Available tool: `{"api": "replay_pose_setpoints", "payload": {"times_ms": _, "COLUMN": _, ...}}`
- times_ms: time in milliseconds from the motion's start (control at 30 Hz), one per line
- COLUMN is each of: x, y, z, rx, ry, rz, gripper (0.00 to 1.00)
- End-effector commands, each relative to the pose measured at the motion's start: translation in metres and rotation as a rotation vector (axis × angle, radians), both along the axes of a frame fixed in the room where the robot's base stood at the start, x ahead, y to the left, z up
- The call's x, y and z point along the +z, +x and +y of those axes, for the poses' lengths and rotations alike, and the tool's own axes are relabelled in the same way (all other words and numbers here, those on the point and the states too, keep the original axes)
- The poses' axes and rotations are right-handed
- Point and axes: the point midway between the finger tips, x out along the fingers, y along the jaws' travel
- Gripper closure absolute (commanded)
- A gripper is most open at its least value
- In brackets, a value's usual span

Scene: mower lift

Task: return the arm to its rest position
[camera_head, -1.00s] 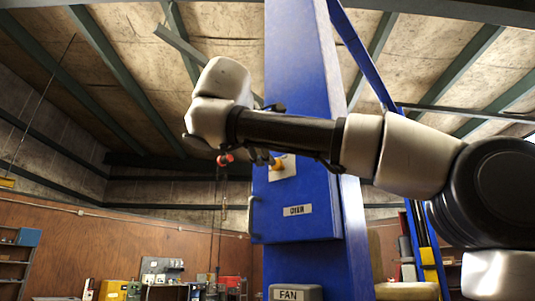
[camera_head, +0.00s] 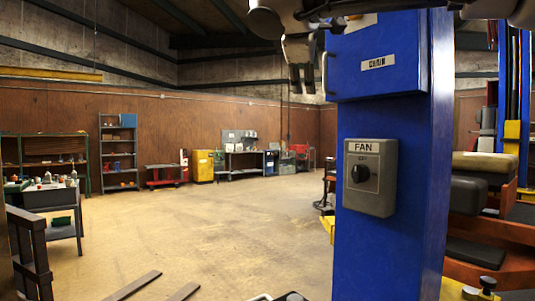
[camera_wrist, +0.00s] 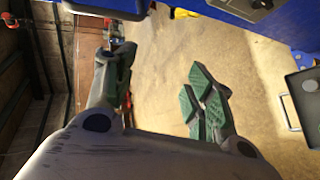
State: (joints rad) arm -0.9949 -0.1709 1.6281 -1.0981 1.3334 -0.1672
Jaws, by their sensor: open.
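My gripper (camera_head: 301,85) hangs at the top middle of the head view, with its fingers pointing down, just left of the blue box (camera_head: 376,68) labelled CHAIN. In the wrist view my gripper (camera_wrist: 160,68) has its two green-padded fingers spread well apart with nothing between them. My arm shows only along the top edge of the head view; most of it is out of the picture.
A blue post (camera_head: 395,245) stands close by on the right, bearing a grey FAN switch box (camera_head: 370,178) with a dark knob. An orange and black machine (camera_head: 500,240) stands further right. A cluttered bench (camera_head: 50,197) is at left. Open floor (camera_head: 210,230) lies between.

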Motion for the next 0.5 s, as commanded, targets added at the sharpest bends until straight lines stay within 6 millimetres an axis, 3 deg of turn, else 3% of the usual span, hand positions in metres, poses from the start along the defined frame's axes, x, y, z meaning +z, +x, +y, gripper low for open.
{"api": "replay_pose_setpoints", "payload": {"times_ms": 33, "x": -0.039, "y": 0.000, "z": -0.012, "rx": -0.003, "ry": 0.049, "rz": 0.082, "gripper": 0.46}}
{"api": "replay_pose_setpoints", "payload": {"times_ms": 100, "x": -0.096, "y": -0.005, "z": -0.030, "rx": -0.023, "ry": 0.137, "rz": 0.202, "gripper": 0.46}}
{"api": "replay_pose_setpoints", "payload": {"times_ms": 267, "x": -0.213, "y": -0.038, "z": -0.090, "rx": -0.159, "ry": 0.377, "rz": 0.435, "gripper": 0.46}}
{"api": "replay_pose_setpoints", "payload": {"times_ms": 367, "x": -0.278, "y": -0.074, "z": -0.132, "rx": -0.294, "ry": 0.555, "rz": 0.542, "gripper": 0.46}}
{"api": "replay_pose_setpoints", "payload": {"times_ms": 500, "x": -0.359, "y": -0.139, "z": -0.188, "rx": -0.533, "ry": 0.831, "rz": 0.624, "gripper": 0.46}}
